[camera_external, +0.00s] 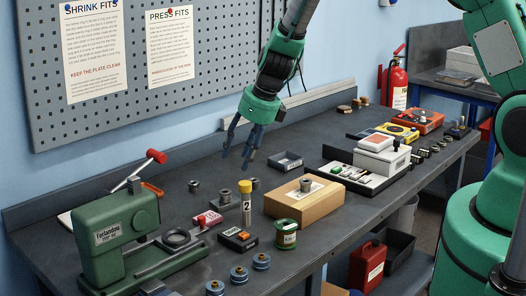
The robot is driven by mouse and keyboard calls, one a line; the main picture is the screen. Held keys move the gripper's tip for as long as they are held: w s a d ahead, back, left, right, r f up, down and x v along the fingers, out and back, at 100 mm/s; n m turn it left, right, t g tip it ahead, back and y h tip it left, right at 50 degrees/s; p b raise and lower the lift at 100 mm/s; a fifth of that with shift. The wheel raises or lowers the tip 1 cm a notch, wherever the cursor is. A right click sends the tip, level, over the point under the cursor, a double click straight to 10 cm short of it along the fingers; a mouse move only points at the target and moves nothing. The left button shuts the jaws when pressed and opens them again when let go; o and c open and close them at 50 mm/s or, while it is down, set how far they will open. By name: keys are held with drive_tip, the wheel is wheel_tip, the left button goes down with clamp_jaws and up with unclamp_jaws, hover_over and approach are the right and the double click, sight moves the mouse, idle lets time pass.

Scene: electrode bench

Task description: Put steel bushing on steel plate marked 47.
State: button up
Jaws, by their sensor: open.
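My gripper (237,154) hangs open and empty above the back half of the bench, fingers pointing down. Small grey metal rings or bushings stand at several places: one (194,186) at the back, one (225,196) in front of it, and one (306,185) on top of a tan box (312,205). Which is the steel bushing I cannot tell for sure. More small dark cylinders (420,152) line the right front edge. No number 47 is readable, so I cannot pick out the marked steel plate.
A green press (115,240) stands at left. A yellow-capped tube (246,203), green tin (286,234), black-orange box (238,239) and blue-rimmed discs (239,275) sit nearby. A small grey tray (285,161) lies right of my gripper, a white instrument (382,157) farther right. Bare bench lies below my gripper.

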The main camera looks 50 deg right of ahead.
drive_tip(key=s+a+r+n, duration=0.2)
drive_tip(key=s+r+n, duration=0.3)
drive_tip(key=r, duration=0.5)
drive_tip(key=s+a+r+n, duration=0.2)
drive_tip(key=s+r+n, duration=0.3)
drive_tip(key=r, duration=0.5)
drive_tip(key=s+a+r+n, duration=0.2)
drive_tip(key=s+r+n, duration=0.3)
drive_tip(key=r, duration=0.5)
drive_tip(key=s+r+n, duration=0.3)
drive_tip(key=s+n, duration=0.3)
drive_tip(key=s, duration=0.4)
drive_tip(key=s+d+r+n+t+h, duration=0.1)
drive_tip(key=s+r+n, duration=0.3)
drive_tip(key=s, duration=0.6)
drive_tip(key=s+d+r+n, duration=0.1)
drive_tip(key=s+r+n, duration=0.3)
drive_tip(key=s+n, duration=0.3)
drive_tip(key=s, duration=0.4)
drive_tip(key=shift+d+r+n, duration=0.2)
drive_tip(key=shift+r+n, duration=0.05)
drive_tip(key=shift+n, duration=0.15)
drive_tip(key=shift+f, duration=0.1)
wheel_tip(320, 180, down, 16)
drive_tip(key=b, duration=1.6)
